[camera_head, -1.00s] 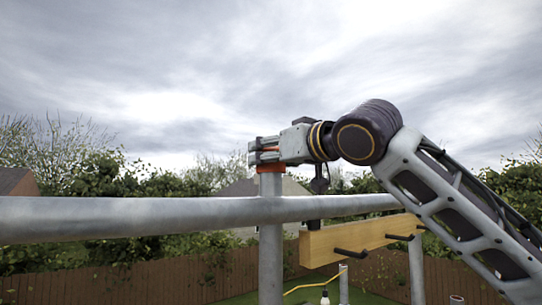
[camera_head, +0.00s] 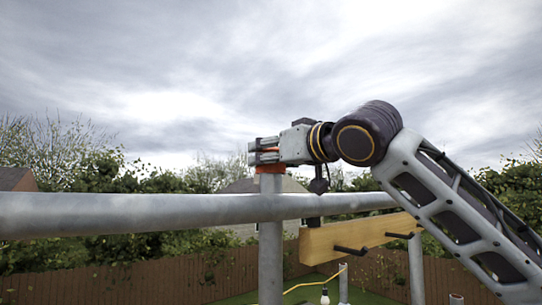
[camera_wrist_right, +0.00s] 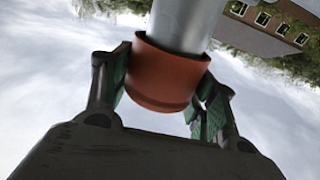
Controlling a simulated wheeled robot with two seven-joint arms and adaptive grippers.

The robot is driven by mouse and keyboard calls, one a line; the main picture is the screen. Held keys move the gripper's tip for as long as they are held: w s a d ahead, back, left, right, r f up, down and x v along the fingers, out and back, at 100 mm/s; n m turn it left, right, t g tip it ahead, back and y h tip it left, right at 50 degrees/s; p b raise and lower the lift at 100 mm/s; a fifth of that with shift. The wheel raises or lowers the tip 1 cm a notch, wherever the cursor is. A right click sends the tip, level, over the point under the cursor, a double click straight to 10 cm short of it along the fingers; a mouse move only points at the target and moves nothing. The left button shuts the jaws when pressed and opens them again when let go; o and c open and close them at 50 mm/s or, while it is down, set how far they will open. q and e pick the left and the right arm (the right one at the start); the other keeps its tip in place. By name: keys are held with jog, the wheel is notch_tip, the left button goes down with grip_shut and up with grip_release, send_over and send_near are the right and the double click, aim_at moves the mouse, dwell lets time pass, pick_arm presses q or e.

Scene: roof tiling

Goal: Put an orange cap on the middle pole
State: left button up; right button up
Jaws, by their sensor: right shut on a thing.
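The orange cap (camera_wrist_right: 165,75) sits over the end of the middle pole (camera_wrist_right: 186,22) in the right wrist view, with the pole running into its open side. In the head view only a strip of the cap (camera_head: 270,169) shows at the top of the upright pole (camera_head: 270,265). My right gripper (camera_head: 268,153) is at the pole top, its fingers on both sides of the cap, shut on it. The gripper (camera_wrist_right: 165,85) also shows in the right wrist view. How firmly the cap is seated is hard to tell. My left gripper is not in view.
A wooden board with black pegs (camera_head: 355,237) hangs right of the pole. A brown fence (camera_head: 130,277) and bushes stand behind. Above the rail is open sky.

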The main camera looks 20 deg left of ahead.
jog(key=shift+f, duration=0.25)
jog(key=o, duration=0.7)
jog(key=shift+s+d, duration=0.1)
jog(key=shift+d, duration=0.05)
jog(key=shift+b+v, duration=1.1)
jog(key=shift+v, duration=1.5)
jog(key=shift+b+v, duration=0.75)
jog(key=shift+v, duration=2.05)
